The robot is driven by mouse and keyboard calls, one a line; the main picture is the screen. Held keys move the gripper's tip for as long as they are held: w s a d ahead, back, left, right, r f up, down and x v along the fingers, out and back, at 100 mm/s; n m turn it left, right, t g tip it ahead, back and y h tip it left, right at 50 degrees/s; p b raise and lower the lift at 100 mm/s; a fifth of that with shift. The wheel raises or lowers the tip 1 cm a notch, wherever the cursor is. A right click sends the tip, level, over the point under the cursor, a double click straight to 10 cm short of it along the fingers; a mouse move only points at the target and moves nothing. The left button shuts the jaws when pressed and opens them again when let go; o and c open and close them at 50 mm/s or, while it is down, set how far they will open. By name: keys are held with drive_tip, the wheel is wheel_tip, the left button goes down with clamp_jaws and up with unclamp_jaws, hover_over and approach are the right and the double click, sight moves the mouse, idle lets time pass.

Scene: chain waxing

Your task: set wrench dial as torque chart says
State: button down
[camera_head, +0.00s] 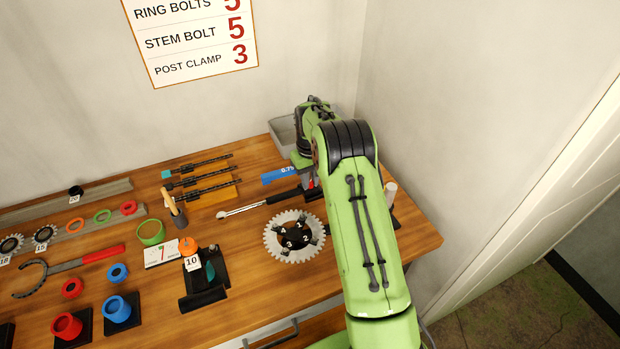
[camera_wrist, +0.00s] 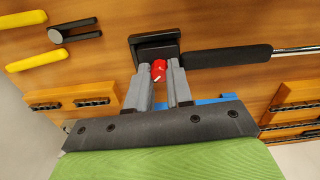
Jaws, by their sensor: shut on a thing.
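The torque wrench (camera_head: 245,208) lies on the bench, with a steel shaft and black handle; its handle (camera_wrist: 228,57) also shows in the wrist view. A red dial (camera_wrist: 159,70) with a white mark sits at the handle's end, by a black holder (camera_wrist: 150,42). My gripper (camera_wrist: 166,72) is shut on the red dial, one grey finger on each side. In the head view my arm hides most of the gripper. The torque chart (camera_head: 192,40) hangs on the wall, its top cut off; it reads ring bolts 5, stem bolt 5, post clamp 3.
A toothed chainring (camera_head: 274,241) with numbered bolts lies just in front of the wrench. A blue strip (camera_head: 278,175) and wooden blocks with chain pieces (camera_head: 212,195) lie behind it. A grey tray (camera_head: 283,133) stands in the back corner. Coloured rings and cups fill the left.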

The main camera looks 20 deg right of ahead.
drive_tip(key=c, duration=1)
unclamp_jaws()
drive_tip(key=shift+r, duration=0.15)
wheel_tip(320, 180, up, 16)
drive_tip(key=p, duration=0.2)
drive_tip(key=shift+f, duration=0.2)
